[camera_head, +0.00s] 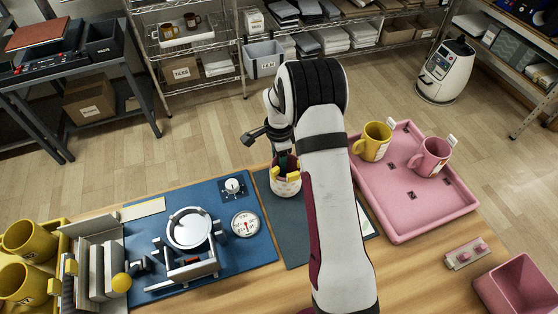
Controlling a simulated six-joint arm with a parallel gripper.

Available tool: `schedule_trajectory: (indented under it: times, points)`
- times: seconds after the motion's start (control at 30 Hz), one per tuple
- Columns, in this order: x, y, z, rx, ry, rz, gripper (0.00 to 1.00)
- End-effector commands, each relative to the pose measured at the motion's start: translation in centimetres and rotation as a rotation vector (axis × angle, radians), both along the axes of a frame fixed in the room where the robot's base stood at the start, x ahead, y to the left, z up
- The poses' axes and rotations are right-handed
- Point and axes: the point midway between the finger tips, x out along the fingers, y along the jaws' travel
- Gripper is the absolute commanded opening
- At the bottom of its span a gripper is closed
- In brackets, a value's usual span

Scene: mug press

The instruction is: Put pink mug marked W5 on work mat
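A pink mug (430,157) stands upright on the pink tray (405,233) at the right, with a white tag at its rim; I cannot read its mark. Another pinkish mug (287,188) is under my gripper (287,172), at the far end of the dark work mat (288,238). My gripper's yellow fingertips are at this mug's rim; whether they are shut on it, and whether it rests on the mat, I cannot tell. Its mark is not readable. My arm hides part of the mat.
A yellow mug (373,141) stands on the pink tray. A blue mat (150,285) with a press (190,230) and a dial (245,224) lies left of the work mat. Yellow mugs (28,241) sit at the far left. A pink bin (520,287) is at lower right.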

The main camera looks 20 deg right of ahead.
Motion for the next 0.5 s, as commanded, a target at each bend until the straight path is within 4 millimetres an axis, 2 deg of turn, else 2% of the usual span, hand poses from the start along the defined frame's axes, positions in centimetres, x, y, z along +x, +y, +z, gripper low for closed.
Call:
schedule_trajectory:
  times: [0.27, 0.3, 0.43, 0.5]
  points:
    - [-0.01, -0.01, -0.22, 0.000, 0.000, -0.001, 0.00]
    - [-0.02, -0.01, -0.24, 0.000, 0.000, -0.001, 0.57]
    - [-0.02, -0.01, -0.22, 0.000, 0.000, -0.001, 0.81]
    - [-0.02, -0.01, -0.21, 0.000, 0.000, -0.001, 0.82]
